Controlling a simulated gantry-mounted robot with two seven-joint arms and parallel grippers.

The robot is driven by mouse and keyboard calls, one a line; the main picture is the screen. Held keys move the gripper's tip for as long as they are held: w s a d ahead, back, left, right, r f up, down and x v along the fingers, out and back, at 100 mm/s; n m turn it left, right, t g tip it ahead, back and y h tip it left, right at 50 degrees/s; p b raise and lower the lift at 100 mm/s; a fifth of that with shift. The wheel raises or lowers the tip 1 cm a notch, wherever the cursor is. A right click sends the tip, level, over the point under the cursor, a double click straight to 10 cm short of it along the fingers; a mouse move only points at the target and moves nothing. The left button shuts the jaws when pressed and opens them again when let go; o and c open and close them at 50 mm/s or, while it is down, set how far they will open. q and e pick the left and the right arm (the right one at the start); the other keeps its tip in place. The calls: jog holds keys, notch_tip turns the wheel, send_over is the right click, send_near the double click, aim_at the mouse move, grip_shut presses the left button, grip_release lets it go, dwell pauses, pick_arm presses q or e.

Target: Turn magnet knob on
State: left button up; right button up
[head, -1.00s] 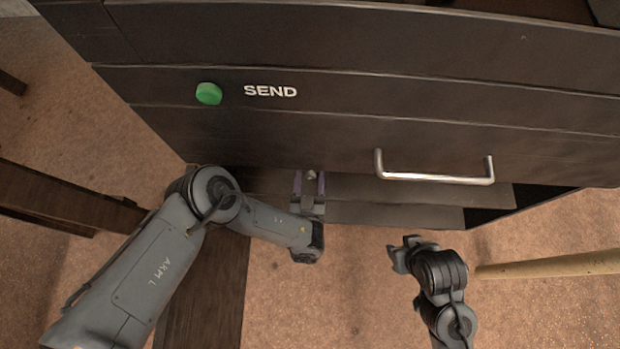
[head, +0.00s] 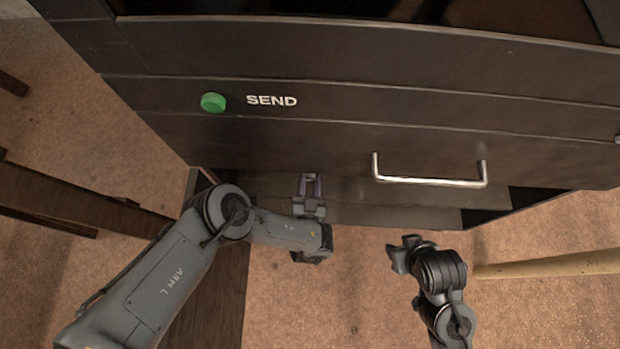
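No magnet knob can be made out now; the area at my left fingertips lies at the lower edge of the dark panel. My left gripper (head: 311,178) points up into the shadowed space under the drawer front. Its two purple-tinted fingers stand a small gap apart, and I cannot tell whether they hold something at their tips. My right gripper (head: 393,258) hangs below the drawer handle, over the floor and away from the bench. Its fingers are too small and turned to tell whether they are open.
A green button (head: 213,103) beside the word SEND sits on the dark front at the left. A metal bar handle (head: 430,182) sticks out at the right. A wooden pole (head: 550,264) reaches in from the right near my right arm. Brown floor (head: 360,300) lies below.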

pick_arm(q)
jog(key=shift+m, duration=0.5)
jog(key=o, duration=1)
jog(key=shift+o, duration=0.2)
jog(key=shift+s+r+p, duration=0.1)
jog(key=shift+s+p, duration=0.35)
jog(key=shift+s, duration=0.05)
jog(key=s+p, duration=0.5)
jog(key=s, duration=0.5)
jog(key=shift+a+p, duration=0.3)
jog(key=shift+p, duration=0.05)
jog(key=shift+w, duration=0.1)
